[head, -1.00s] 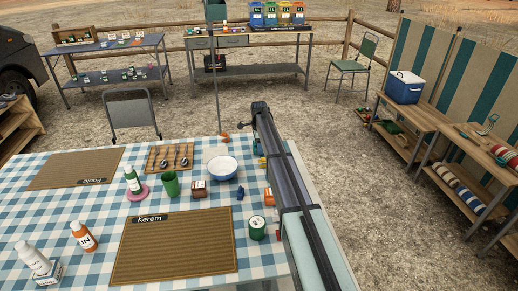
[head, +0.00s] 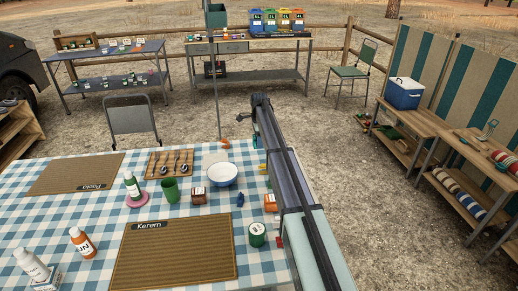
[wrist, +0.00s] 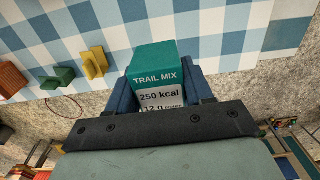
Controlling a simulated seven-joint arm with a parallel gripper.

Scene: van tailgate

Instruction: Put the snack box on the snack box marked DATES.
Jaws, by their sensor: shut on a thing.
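In the wrist view my gripper (wrist: 156,88) is shut on a teal snack box (wrist: 152,66) that reads TRAIL MIX and 250 kcal. The checked table shows beyond the box, with bare ground beside its edge. In the head view my arm hides the gripper and the held box. A brown box (head: 199,195) stands beside the white bowl (head: 222,174), and an orange box (head: 270,202) stands close to my arm. Their labels are too small to read, so I cannot tell which is marked DATES.
A green can (head: 257,234), a small blue item (head: 240,199) and a green cup (head: 170,189) stand on the table. The Kerem mat (head: 175,260) is bare. In the wrist view a yellow item (wrist: 95,62) and a green item (wrist: 58,77) stand near the table edge.

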